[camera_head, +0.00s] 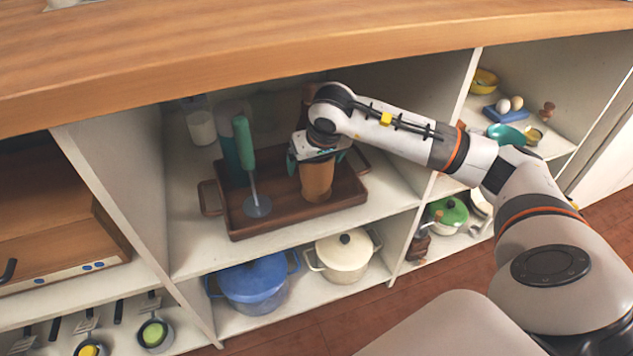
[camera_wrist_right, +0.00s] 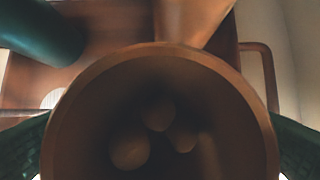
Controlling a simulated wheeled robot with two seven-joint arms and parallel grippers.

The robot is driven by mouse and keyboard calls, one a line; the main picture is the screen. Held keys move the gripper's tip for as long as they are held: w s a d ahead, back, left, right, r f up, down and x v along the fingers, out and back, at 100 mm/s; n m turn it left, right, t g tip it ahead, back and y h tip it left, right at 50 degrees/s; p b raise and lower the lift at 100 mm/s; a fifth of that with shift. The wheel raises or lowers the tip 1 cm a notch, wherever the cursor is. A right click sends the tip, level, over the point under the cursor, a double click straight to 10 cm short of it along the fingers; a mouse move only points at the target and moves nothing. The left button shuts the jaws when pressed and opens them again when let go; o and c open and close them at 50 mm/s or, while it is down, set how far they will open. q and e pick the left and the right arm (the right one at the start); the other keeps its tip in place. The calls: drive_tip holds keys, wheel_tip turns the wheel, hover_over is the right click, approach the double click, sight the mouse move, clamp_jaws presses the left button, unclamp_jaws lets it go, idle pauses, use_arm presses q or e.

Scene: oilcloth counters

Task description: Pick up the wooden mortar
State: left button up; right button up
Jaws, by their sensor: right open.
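The wooden mortar (camera_head: 317,182), an orange-brown cup, stands upright on a dark wooden tray (camera_head: 240,228) on the open shelf. My right gripper (camera_head: 318,162) comes down over it from above, with its teal fingers on either side of the upper part. In the right wrist view the round mouth of the mortar (camera_wrist_right: 75,110) fills the lower middle, with several rounded shapes dim inside. The dark green fingers of my right gripper (camera_wrist_right: 160,148) show at both sides of the rim, and they are open. Whether they touch the wall I cannot tell. My left gripper is not in view.
A teal-handled utensil (camera_head: 244,145) stands close left of the mortar. A tall brown object (camera_head: 307,100) is behind it. A glass jar (camera_head: 201,125) stands at the back left. The wooden counter (camera_head: 300,45) overhangs the shelf. Blue (camera_head: 255,280) and cream (camera_head: 343,257) pots sit below.

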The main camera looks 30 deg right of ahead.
drive_tip(key=shift+f, duration=0.2)
drive_tip(key=c, duration=1.1)
drive_tip(key=shift+w, duration=0.1)
drive_tip(key=shift+c, duration=0.5)
drive_tip(key=shift+r, duration=0.2)
